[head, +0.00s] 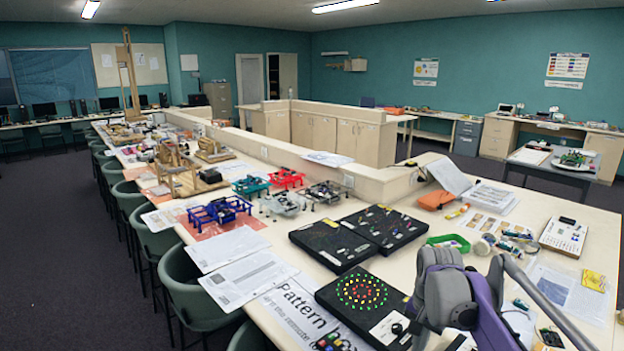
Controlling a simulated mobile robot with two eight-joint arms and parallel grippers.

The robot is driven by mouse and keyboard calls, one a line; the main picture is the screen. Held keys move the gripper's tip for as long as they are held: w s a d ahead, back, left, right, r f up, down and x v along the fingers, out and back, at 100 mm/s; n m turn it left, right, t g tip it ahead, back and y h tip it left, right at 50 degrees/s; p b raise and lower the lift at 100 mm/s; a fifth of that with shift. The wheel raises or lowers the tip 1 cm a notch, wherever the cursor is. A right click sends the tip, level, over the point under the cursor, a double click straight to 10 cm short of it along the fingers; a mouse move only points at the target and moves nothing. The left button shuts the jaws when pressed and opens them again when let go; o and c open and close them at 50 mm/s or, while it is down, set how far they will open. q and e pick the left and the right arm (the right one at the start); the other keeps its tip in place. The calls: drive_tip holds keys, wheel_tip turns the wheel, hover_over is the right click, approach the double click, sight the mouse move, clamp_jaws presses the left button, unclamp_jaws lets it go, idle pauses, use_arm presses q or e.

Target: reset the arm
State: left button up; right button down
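A grey and purple jointed arm (446,292) rises at the lower right of the head view, over the near part of the long table. A thin grey link slants from its top down to the right. Its lower part runs out of the frame, and I cannot tell whether it is one of my own arms or an exhibit. Neither of my grippers can be made out in this view. A black box with a ring of green, yellow and red lights (362,292) lies just left of the arm, beside a printed "Pattern box" sheet (300,314).
The long pale table (285,245) holds two black boards (333,243) (383,228), a blue frame (220,209), an orange case (435,199) and a green ring-shaped item (449,243). Green chairs (188,285) line its left side. The dark floor at left is clear.

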drive_tip(key=s+a+n, duration=0.1)
drive_tip(key=s, duration=0.3)
drive_tip(key=s+a+f+n+t, duration=0.1)
drive_tip(key=s, duration=0.2)
drive_tip(key=s+a+f+n+t, duration=0.1)
drive_tip(key=s+n, duration=0.1)
drive_tip(key=s, duration=0.2)
drive_tip(key=shift+s+f, duration=0.15)
drive_tip(key=shift+s, duration=0.15)
use_arm(q)
drive_tip(key=shift+w+d, duration=0.2)
drive_tip(key=shift+w, duration=0.2)
use_arm(e)
drive_tip(key=s+a+f+n+t, duration=0.2)
drive_tip(key=s+f, duration=0.6)
drive_tip(key=s, duration=0.4)
drive_tip(key=n+t, duration=0.1)
drive_tip(key=n, duration=0.1)
drive_tip(key=shift+n, duration=0.3)
drive_tip(key=shift+f, duration=0.1)
